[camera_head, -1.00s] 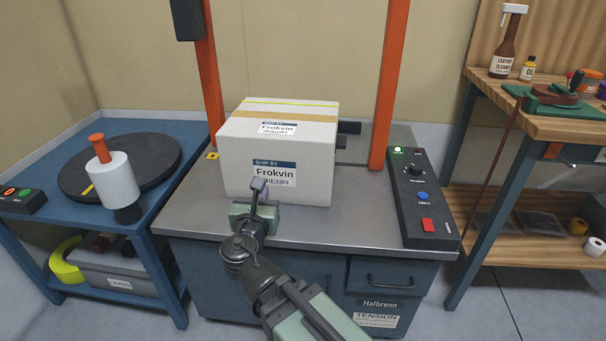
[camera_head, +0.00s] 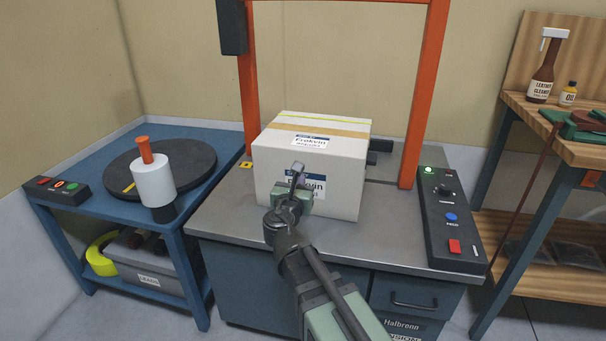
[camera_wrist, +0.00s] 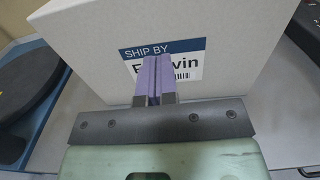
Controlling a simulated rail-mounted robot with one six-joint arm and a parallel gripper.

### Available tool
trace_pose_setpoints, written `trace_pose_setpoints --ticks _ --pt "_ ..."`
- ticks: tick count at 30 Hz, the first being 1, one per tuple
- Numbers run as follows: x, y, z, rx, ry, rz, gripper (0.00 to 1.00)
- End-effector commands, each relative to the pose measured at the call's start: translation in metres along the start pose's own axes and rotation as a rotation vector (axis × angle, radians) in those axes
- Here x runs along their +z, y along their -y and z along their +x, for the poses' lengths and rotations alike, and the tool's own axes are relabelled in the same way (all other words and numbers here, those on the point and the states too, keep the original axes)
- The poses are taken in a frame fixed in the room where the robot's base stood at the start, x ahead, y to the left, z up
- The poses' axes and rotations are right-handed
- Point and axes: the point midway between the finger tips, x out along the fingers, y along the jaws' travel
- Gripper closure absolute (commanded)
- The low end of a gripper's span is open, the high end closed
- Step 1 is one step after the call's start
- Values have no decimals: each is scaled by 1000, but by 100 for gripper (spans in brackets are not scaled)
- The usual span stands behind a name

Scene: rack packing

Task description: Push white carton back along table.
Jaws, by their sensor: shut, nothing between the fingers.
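The white carton (camera_head: 331,183) stands upright on the grey metal table top (camera_head: 402,226), partly under an orange arch. Tan tape and a thin yellow strap cross its top, and its front bears a "SHIP BY Frokvin" label. My gripper (camera_head: 299,170) is in front of the carton's front face, over the label. In the wrist view the closed purple fingers (camera_wrist: 155,72) point at the carton's face (camera_wrist: 245,35) and overlap the label. The fingers are together with nothing between them. I cannot tell whether the tips touch the carton. Its back side is hidden.
An orange arch (camera_head: 421,95) rises on both sides of the table. A black control box (camera_head: 450,217) sits along the table's right edge. A blue table (camera_head: 87,177) with a dark turntable and white spool is at left. A wooden bench (camera_head: 574,146) stands at right.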

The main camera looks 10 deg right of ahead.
Motion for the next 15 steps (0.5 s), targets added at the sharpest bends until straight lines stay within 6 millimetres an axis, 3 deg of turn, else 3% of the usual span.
trace_pose_setpoints --ticks 1,6,15 --pt "0 -3 12 1 0 0 100" --pt "0 -8 37 11 0 0 100" --pt "0 -10 47 15 0 0 100"
